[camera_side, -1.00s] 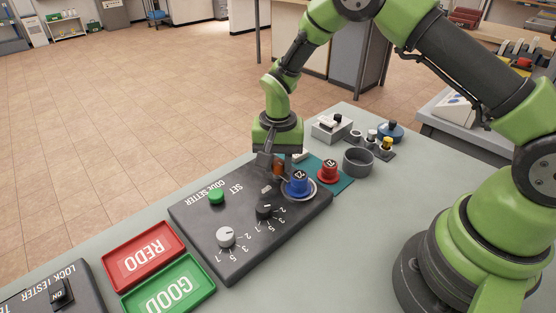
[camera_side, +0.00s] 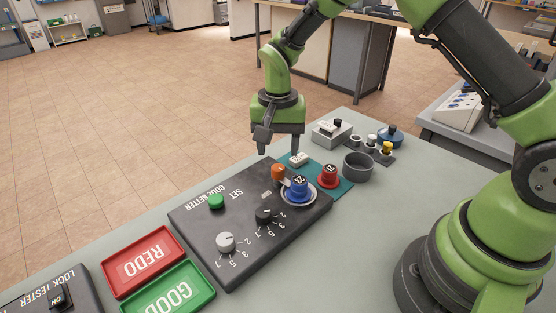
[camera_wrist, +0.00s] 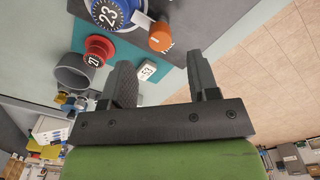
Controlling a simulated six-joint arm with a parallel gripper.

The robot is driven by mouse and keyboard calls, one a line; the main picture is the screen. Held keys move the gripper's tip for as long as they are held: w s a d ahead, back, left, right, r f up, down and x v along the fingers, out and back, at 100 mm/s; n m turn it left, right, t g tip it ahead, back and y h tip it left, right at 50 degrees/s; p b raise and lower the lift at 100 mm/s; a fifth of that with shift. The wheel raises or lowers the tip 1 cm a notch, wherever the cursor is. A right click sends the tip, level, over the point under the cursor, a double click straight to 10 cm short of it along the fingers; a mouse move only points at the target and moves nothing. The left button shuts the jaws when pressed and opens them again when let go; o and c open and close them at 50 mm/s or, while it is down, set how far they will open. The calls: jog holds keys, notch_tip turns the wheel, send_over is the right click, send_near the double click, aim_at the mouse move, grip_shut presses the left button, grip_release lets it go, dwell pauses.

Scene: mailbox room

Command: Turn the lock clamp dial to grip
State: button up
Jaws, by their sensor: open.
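The dark code setter panel (camera_side: 205,237) lies on the bench. Near its far right end an orange knob (camera_side: 278,172) stands beside a blue lock (camera_side: 299,188) in a round silver seat. The orange knob also shows in the wrist view (camera_wrist: 161,37), with small white lettering next to it that I cannot read in full. The blue lock shows 23 in the wrist view (camera_wrist: 108,13). My gripper (camera_side: 277,146) is open and empty, above and just behind the orange knob, not touching it. Its two fingers show apart in the wrist view (camera_wrist: 160,62).
A red lock (camera_side: 328,174) and a white tag (camera_side: 299,158) lie on a teal mat behind the panel. A grey round cup (camera_side: 357,164) stands to their right. A green button (camera_side: 216,201), grey dial (camera_side: 226,240) and black dial (camera_side: 264,213) are on the panel. Red (camera_side: 107,280) and green (camera_side: 130,303) trays sit front left.

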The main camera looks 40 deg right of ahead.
jog(key=shift+r, duration=2.2)
notch_tip(320, 180, up, 9)
jog(key=n+t, duration=0.1)
jog(key=t, duration=0.1)
send_over(278, 167)
jog(key=s, duration=0.4)
jog(key=s+r+n+t+y, duration=0.1)
jog(key=s+r+n+t, duration=0.1)
jog(key=s, duration=0.7)
jog(key=s+r+n+t+y, duration=0.1)
jog(key=s+r+n+t, duration=0.1)
jog(key=s+r, duration=0.3)
jog(key=s+t, duration=0.1)
jog(key=s, duration=0.3)
jog(key=shift+d+r, duration=0.15)
jog(key=shift+r, duration=0.15)
